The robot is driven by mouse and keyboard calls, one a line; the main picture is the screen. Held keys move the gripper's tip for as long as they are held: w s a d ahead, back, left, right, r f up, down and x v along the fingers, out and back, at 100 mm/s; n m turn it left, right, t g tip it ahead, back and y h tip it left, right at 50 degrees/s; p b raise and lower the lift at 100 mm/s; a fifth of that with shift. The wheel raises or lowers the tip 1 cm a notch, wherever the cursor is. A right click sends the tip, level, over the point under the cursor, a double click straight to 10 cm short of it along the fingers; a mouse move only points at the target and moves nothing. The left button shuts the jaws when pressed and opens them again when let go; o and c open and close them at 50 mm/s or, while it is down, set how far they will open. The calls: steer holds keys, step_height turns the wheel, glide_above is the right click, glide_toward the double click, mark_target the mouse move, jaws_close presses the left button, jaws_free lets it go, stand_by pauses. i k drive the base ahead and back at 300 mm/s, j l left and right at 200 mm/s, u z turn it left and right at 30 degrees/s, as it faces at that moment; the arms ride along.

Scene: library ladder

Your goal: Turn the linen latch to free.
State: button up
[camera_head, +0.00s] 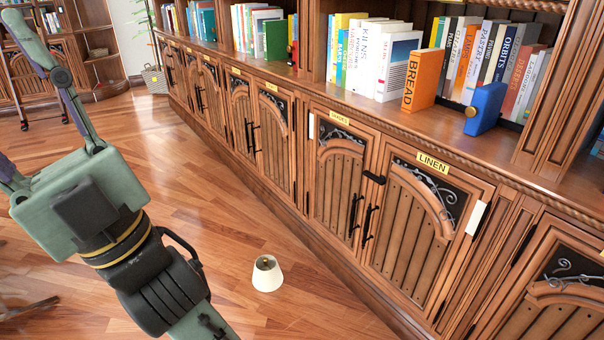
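The linen cabinet door (405,230) is at the right, under a yellow LINEN label (433,162). It looks shut. A small black latch (374,178) sits at its upper left edge, near the seam with the neighbouring door (335,180). The latch bar lies roughly across the seam, slightly tilted; its exact setting is too small to tell. A black upright handle (370,223) is below it. My gripper (18,105) is at the far left, well away from the latch and pointing away from the cabinets. Its fingers are spread, one partly cut off by the frame; nothing shows between them.
A white lampshade-like cone (267,275) stands on the wooden floor in front of the cabinets. Books, including an orange BREAD book (422,80) and a blue block (486,108), stand on the ledge above. The floor (190,150) between my arm and the cabinets is otherwise clear.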

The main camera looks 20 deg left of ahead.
mark_target(380, 180)
steer(key=u, duration=0.25)
steer(key=i+j, duration=0.15)
steer(key=j, duration=0.25)
steer(key=i+j, duration=0.15)
steer(key=j, duration=0.25)
steer(key=i+j+z, duration=0.1)
steer(key=j, duration=0.3)
steer(key=i+j, duration=0.2)
steer(key=j, duration=0.2)
